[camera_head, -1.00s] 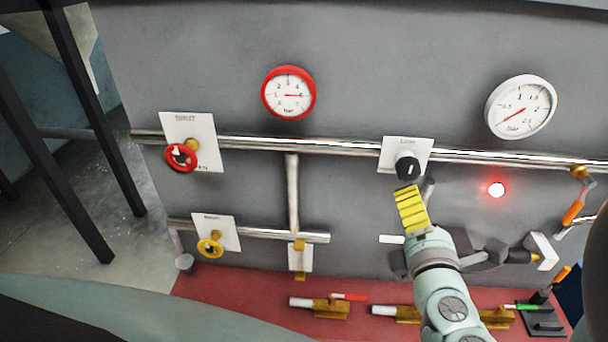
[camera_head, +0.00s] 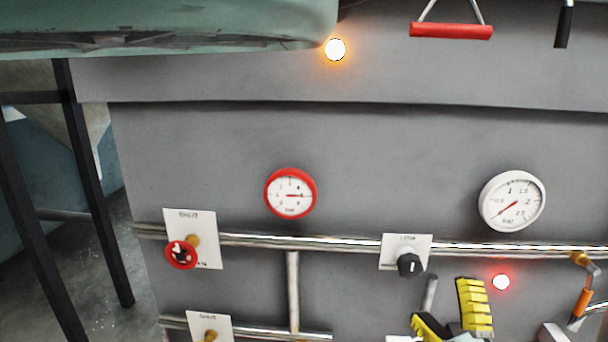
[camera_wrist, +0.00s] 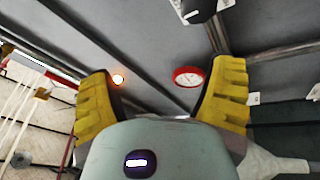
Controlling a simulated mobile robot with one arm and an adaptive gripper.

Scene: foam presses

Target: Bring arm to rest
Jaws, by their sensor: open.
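My gripper (camera_head: 452,305) has yellow ribbed fingers and shows at the bottom right in the head view, below the black knob (camera_head: 408,264) on its white plate. Its two fingers stand apart with nothing between them. In the wrist view my gripper (camera_wrist: 170,95) is also open and empty, with the grey panel beyond it. Most of my arm is below the head view's lower edge.
The grey panel carries a red-rimmed gauge (camera_head: 290,193), a white gauge (camera_head: 512,201), a red valve wheel (camera_head: 181,254) and a glowing red lamp (camera_head: 501,282). A steel pipe (camera_head: 330,243) runs across it. An orange-handled lever (camera_head: 581,302) is at the right.

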